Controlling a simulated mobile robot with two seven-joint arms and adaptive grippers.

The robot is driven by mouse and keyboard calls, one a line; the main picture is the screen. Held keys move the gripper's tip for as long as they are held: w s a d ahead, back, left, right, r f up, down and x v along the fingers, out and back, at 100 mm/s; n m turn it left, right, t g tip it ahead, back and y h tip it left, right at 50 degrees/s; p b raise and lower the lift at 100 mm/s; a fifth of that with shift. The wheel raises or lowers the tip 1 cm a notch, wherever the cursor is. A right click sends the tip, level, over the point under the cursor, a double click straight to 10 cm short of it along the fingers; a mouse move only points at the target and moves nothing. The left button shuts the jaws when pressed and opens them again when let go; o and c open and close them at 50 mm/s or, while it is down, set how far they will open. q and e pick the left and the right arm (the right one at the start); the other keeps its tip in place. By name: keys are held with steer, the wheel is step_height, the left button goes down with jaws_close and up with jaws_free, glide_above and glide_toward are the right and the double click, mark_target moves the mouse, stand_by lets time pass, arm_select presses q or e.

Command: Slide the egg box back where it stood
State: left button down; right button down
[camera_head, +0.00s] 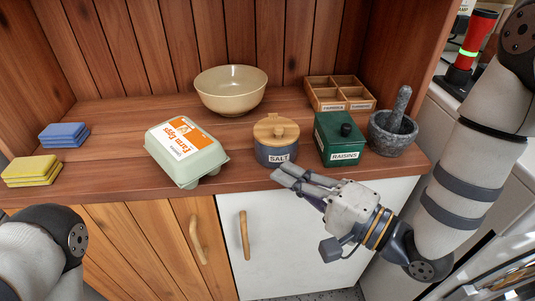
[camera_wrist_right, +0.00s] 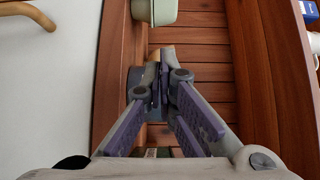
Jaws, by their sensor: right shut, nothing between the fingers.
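The egg box (camera_head: 186,150), pale green with an orange and white "Farm Eggs" label, sits on the wooden shelf left of the salt jar, turned at an angle near the front edge. Part of it shows at the top of the right wrist view (camera_wrist_right: 163,10). My right gripper (camera_head: 287,176) is shut and empty, its fingertips pointing left by the shelf's front edge, just in front of the salt jar (camera_head: 276,152). It lies right of the egg box, apart from it. In the right wrist view the closed fingers (camera_wrist_right: 160,72) partly hide the jar. My left gripper is out of view.
Behind the egg box stands a cream bowl (camera_head: 231,92). Right of the salt jar are a green raisins box (camera_head: 338,138), a stone mortar (camera_head: 391,134) and a wooden divided tray (camera_head: 339,94). Blue sponges (camera_head: 63,135) and yellow sponges (camera_head: 30,170) lie left; bare shelf (camera_head: 110,150) separates them from the egg box.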

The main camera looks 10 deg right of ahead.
mark_target(184, 151)
steer(key=x, duration=0.9)
steer(key=shift+a, duration=0.25)
steer(key=a, duration=1.8)
steer(key=shift+w+f, duration=0.1)
steer(key=shift+w, duration=0.1)
steer(key=shift+d, duration=0.1)
